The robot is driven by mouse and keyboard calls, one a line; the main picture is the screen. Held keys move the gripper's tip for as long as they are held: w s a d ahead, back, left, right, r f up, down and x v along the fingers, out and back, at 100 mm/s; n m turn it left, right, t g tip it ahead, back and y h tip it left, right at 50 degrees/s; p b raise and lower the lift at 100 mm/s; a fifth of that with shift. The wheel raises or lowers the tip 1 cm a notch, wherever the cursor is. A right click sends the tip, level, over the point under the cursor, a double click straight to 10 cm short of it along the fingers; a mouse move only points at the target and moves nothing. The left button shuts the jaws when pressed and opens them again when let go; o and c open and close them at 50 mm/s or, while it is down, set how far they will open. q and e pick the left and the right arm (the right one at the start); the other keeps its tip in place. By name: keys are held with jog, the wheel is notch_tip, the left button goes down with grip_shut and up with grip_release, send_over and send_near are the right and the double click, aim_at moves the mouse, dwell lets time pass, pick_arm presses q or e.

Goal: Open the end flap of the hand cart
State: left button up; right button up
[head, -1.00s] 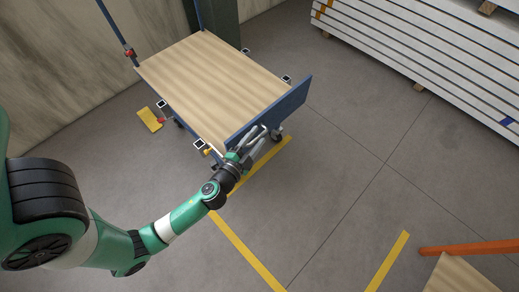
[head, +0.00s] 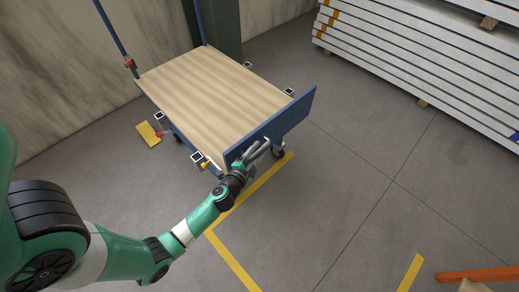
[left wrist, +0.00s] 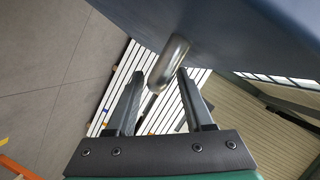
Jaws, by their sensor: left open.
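The hand cart has a pale wooden deck (head: 215,88) and stands at upper centre in the head view. Its blue end flap (head: 290,115) stands upright along the near right end of the deck. My left gripper (head: 258,151) is at the outer face of the flap, near its left end. In the left wrist view the gripper (left wrist: 160,76) is open, with a rounded metal handle (left wrist: 168,66) between or just beyond its fingertips. The blue flap (left wrist: 235,35) fills the top right there. Contact between fingers and handle cannot be told. My right gripper is not in view.
A yellow pedal-like part (head: 148,134) lies at the cart's left side. Stacked white panels (head: 420,60) stand at the upper right. An orange beam (head: 478,275) is at the lower right. Grey floor with yellow lines is clear in front of the cart.

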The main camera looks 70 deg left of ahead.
pick_arm(q)
jog(key=shift+x, duration=1)
grip_shut()
dwell(0.7)
